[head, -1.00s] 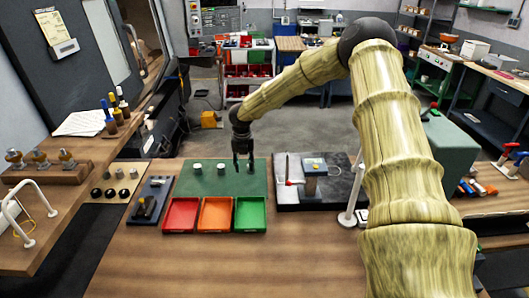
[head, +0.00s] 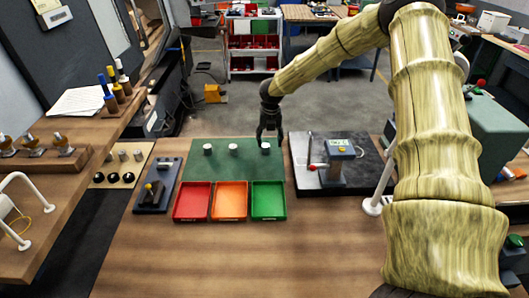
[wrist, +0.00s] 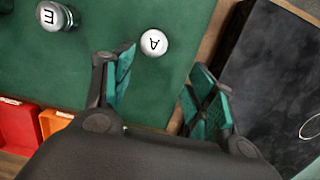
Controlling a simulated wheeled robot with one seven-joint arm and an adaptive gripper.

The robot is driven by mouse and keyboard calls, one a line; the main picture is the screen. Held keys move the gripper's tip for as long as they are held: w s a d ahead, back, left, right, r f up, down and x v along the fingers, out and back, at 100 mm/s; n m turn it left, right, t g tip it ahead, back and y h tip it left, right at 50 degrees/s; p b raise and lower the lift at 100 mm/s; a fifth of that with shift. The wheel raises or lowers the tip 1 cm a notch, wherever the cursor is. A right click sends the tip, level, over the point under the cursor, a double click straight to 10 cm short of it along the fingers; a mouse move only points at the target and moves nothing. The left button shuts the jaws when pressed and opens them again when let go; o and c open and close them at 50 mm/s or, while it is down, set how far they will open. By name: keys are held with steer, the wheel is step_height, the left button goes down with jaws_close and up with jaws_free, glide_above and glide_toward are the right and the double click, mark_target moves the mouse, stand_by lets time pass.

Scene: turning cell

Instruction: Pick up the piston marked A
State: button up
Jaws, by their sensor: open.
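The piston marked A (wrist: 154,42) is a short pale cylinder with a black letter on its top. It stands on the green mat (head: 222,175), the rightmost of three in the head view (head: 265,147). In the wrist view it lies beyond the fingertips, roughly in line with the gap and nearer the left finger. My gripper (wrist: 160,82) is open and empty. In the head view my gripper (head: 268,136) hangs at this piston, its fingertips just above it in the picture. I cannot tell its exact height or whether it touches.
A piston marked E (wrist: 55,16) stands left of A, and another piston (head: 208,149) farther left. Red (head: 177,217), orange (head: 214,216) and green (head: 284,215) trays lie along the mat's front. A dark plate with a gauge stand (head: 335,158) is to the right.

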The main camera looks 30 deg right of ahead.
mark_target(265, 145)
steer(key=shift+s+f, duration=0.1)
steer(key=shift+s, duration=0.05)
steer(key=w+f, duration=0.1)
steer(key=f, duration=0.1)
steer(key=w+f+b, duration=0.1)
steer(key=w+f, duration=0.1)
steer(key=w+f+b, duration=0.1)
steer(key=w+f, duration=0.1)
steer(key=f, duration=0.1)
steer(key=shift+w, duration=0.1)
steer(key=shift+s+r, duration=0.2)
steer(key=shift+s, duration=0.15)
steer(key=shift+s+d+r, duration=0.15)
steer(key=shift+s+r, duration=0.25)
steer(key=shift+s, duration=0.2)
steer(key=shift+s+d+r, duration=0.1)
steer(key=shift+s+r, duration=0.3)
steer(key=shift+s, duration=0.15)
steer(key=c, duration=0.6)
steer(key=shift+w+f, duration=0.1)
steer(key=c, duration=0.3)
steer(key=shift+w+a+f, duration=0.25)
steer(key=shift+w+f, duration=0.3)
steer(key=shift+w, duration=0.1)
steer(key=shift+c, duration=1.3)
steer(key=shift+s, duration=0.1)
steer(key=shift+c, duration=0.2)
